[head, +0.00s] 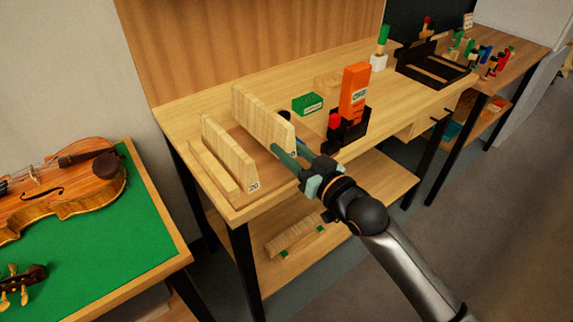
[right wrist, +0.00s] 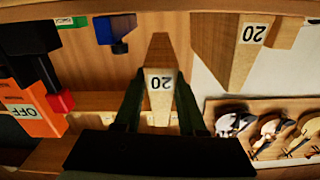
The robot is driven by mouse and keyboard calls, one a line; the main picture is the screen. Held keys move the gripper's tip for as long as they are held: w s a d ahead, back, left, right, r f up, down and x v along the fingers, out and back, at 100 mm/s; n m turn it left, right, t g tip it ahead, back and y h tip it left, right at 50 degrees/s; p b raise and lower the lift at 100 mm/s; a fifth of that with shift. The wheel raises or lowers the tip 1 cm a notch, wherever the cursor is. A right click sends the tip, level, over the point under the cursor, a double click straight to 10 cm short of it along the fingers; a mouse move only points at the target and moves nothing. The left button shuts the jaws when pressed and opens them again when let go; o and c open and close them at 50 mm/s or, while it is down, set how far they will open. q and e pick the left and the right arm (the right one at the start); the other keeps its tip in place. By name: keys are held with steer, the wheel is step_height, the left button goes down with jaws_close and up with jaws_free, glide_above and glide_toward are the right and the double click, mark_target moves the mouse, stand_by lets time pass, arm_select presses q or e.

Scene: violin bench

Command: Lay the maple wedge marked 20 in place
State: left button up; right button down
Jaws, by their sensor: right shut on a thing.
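A pale maple wedge (head: 260,115) is in my right gripper (head: 290,158), which is shut on its near end. In the right wrist view the held wedge (right wrist: 160,80) shows its 20 label between the two dark fingers (right wrist: 158,108). A second wedge (head: 227,150), also marked 20, stands on the bench's left end, left of the held one and apart from it. It also shows in the right wrist view (right wrist: 228,50). Whether the held wedge touches the bench, I cannot tell. My left gripper is in neither view.
A wooden strip (head: 212,168) lies left of the standing wedge. An orange OFF-labelled object (head: 353,92) in a black holder (head: 348,128) and a green box (head: 307,103) are to the right. A violin (head: 65,185) lies on the green-topped table at left.

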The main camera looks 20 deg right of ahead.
mark_target(287, 171)
steer(key=shift+w+a+f, duration=0.1)
steer(key=shift+w+f, duration=0.55)
step_height(287, 171, down, 3)
steer(key=shift+f+b, duration=0.1)
steer(key=shift+b, duration=0.35)
steer(key=shift+c, duration=2.4)
jaws_free()
steer(key=shift+s, duration=0.15)
steer(key=v, duration=1.2)
steer(key=s+a+f+g+h, duration=0.1)
steer(key=s+f, duration=0.3)
steer(key=f, duration=0.4)
steer(key=s+a+f+g+h, duration=0.1)
steer(key=s+a+f+g, duration=0.2)
steer(key=f, duration=0.5)
steer(key=s+a+f+g+h, duration=0.1)
steer(key=s+f+g, duration=0.3)
steer(key=f, duration=0.5)
steer(key=shift+s+a, duration=0.4)
steer(key=shift+s, duration=0.55)
